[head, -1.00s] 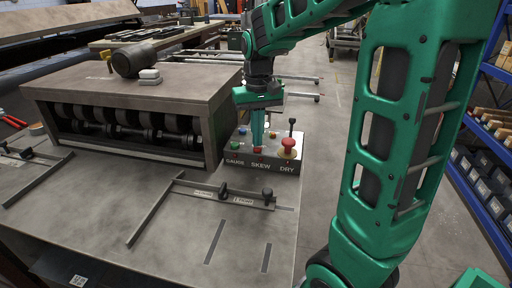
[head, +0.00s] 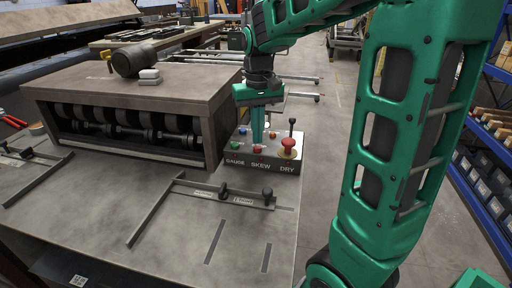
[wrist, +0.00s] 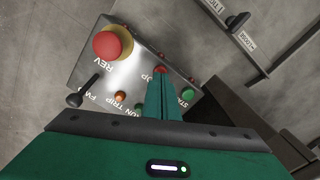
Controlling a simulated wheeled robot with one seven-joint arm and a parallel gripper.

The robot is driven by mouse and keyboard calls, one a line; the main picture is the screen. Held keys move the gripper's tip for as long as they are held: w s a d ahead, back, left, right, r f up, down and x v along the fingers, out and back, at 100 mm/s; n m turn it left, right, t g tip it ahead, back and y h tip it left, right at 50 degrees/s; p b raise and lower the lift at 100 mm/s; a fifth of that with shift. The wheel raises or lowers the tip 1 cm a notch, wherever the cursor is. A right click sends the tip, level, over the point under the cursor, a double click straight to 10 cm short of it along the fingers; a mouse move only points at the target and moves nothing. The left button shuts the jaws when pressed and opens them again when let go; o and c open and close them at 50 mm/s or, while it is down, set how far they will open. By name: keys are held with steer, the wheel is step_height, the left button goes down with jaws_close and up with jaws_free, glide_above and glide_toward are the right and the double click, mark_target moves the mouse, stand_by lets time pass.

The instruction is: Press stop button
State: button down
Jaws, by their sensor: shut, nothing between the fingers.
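The control box (head: 262,160) stands at the right edge of the bench, with a red mushroom knob (head: 288,144), a black lever (head: 291,124) and several small buttons. My gripper (head: 258,141) is shut and empty, pointing down over the box. The red stop button (head: 258,150) shows just below its fingertips. In the wrist view, the red stop button (wrist: 160,70) peeks out right at the fingertips, beside a partly covered "STOP" label. I cannot tell whether they touch. A green button (wrist: 189,95) by a partly hidden "STA" label sits to the right of the fingers.
A forming machine with rollers (head: 130,90) stands left of the box, close to my gripper. A gauge bar with clamps (head: 220,195) lies in front. An orange light (wrist: 120,97) is on the panel. Blue shelving (head: 480,150) stands at the right, past open floor.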

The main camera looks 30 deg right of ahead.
mark_target(257, 147)
steer(key=shift+r, duration=2.6)
steer(key=s+d+f+m, duration=0.1)
steer(key=s+f, duration=0.4)
steer(key=s, duration=0.7)
steer(key=s+d+f+m, duration=0.2)
steer(key=s+f, duration=0.3)
steer(key=s, duration=0.8)
steer(key=shift+d, duration=0.55)
